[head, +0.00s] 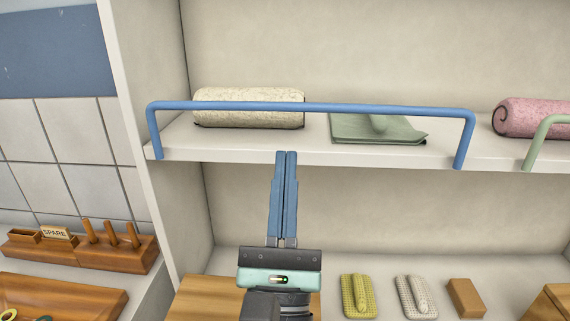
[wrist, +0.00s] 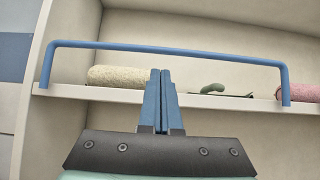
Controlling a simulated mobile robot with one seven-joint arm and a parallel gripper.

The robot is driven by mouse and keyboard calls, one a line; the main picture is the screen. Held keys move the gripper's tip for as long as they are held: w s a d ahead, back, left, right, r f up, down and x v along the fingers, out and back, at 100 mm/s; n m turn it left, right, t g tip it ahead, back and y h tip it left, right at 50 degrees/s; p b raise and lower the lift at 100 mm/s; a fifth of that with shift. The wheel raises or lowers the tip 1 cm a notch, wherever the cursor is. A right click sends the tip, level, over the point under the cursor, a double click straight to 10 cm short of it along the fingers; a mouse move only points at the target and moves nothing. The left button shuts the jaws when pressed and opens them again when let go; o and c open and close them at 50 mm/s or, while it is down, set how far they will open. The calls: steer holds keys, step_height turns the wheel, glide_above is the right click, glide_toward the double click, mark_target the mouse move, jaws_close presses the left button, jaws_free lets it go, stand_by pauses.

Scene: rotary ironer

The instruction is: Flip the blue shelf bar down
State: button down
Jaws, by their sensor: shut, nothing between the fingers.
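The blue shelf bar (head: 330,107) stands upright along the front edge of the shelf (head: 250,150), its two legs at the shelf's front. It also shows in the wrist view (wrist: 170,48), its top rail running across above my fingertips. My gripper (head: 286,153) is shut and empty, fingers pointing up and forward. In the head view the fingertips appear just below the bar's top rail, overlapping the shelf's front edge. In the wrist view (wrist: 160,71) the fingertips also appear below the rail. I see no contact with the bar; the exact gap in depth is unclear.
Behind the bar lie a cream rolled towel (head: 248,107) and a folded green cloth (head: 375,129). A pink roll (head: 530,117) and a green bar (head: 545,130) are at the right. Lower down are yellow (head: 357,296) and white (head: 416,296) pads and a wooden rack (head: 115,245).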

steer(key=p+x, duration=0.2)
steer(key=x, duration=0.4)
steer(key=shift+w+r, duration=0.2)
steer(key=shift+w, duration=0.15)
